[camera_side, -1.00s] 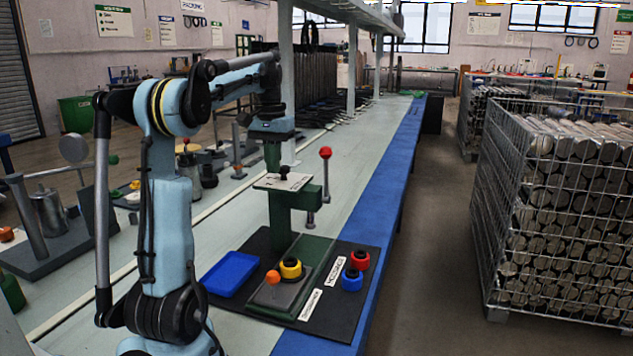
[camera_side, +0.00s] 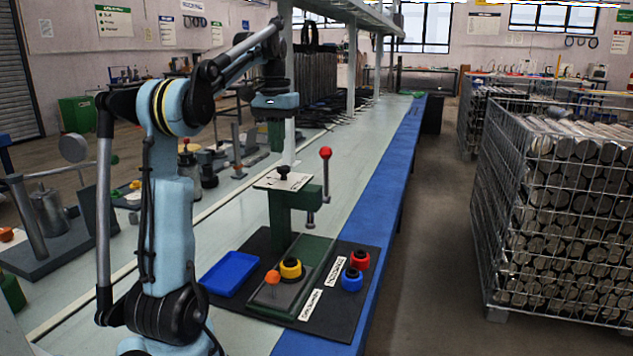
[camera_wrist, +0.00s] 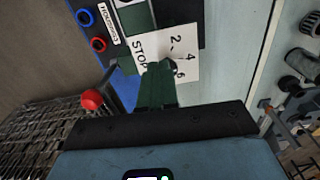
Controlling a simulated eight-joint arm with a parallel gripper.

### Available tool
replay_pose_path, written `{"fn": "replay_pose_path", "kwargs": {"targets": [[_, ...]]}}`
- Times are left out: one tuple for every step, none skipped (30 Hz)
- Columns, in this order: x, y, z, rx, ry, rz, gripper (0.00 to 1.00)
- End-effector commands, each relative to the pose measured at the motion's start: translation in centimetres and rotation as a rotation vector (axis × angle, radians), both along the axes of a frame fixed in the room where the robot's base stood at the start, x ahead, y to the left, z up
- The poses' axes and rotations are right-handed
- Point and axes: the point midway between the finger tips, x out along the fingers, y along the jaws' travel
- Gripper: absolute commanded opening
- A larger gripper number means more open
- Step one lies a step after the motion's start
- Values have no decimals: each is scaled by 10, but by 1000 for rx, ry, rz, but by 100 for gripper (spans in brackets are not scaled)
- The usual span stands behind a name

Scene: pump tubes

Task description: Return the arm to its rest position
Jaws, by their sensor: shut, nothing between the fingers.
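My gripper (camera_side: 276,148) hangs pointing down above the green press (camera_side: 281,212), clear of its white top plate (camera_side: 284,181). Its green fingers are shut with nothing between them. In the wrist view the gripper (camera_wrist: 157,72) shows against the same plate (camera_wrist: 168,53), which carries the word STOP and numbers. A black knob (camera_side: 283,171) stands on the plate. My arm is raised over the bench, with its forearm sloping up to the right.
The press's red-ball lever (camera_side: 325,153) stands right of the plate. A black mat (camera_side: 336,323) holds a blue tray (camera_side: 230,273), a yellow ring (camera_side: 290,268), an orange knob (camera_side: 272,277), and red (camera_side: 359,260) and blue (camera_side: 351,280) ringed parts. A wire cage (camera_side: 560,210) stands right, beyond the aisle.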

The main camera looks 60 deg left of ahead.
Motion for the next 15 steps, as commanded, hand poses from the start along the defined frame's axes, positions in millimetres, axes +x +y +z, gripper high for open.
{"fn": "replay_pose_path", "kwargs": {"targets": [[9,-13,-2,14,-13,-31,0],[14,-21,-4,25,-22,-51,0],[22,-35,-6,42,-39,-82,0],[28,-46,-9,55,-52,-107,0],[34,-59,-12,70,-68,-134,0],[41,-76,-17,89,-91,-173,0],[45,-89,-21,102,-109,-201,0],[49,-102,-25,115,-127,-229,0],[54,-119,-31,130,-153,-265,0],[56,-132,-35,143,-172,-291,0],[58,-144,-40,153,-193,-318,0],[60,-162,-48,165,-219,-356,0],[60,-174,-53,174,-240,-383,0],[61,-187,-59,183,-262,-410,0],[60,-203,-67,193,-292,-444,0]]}}
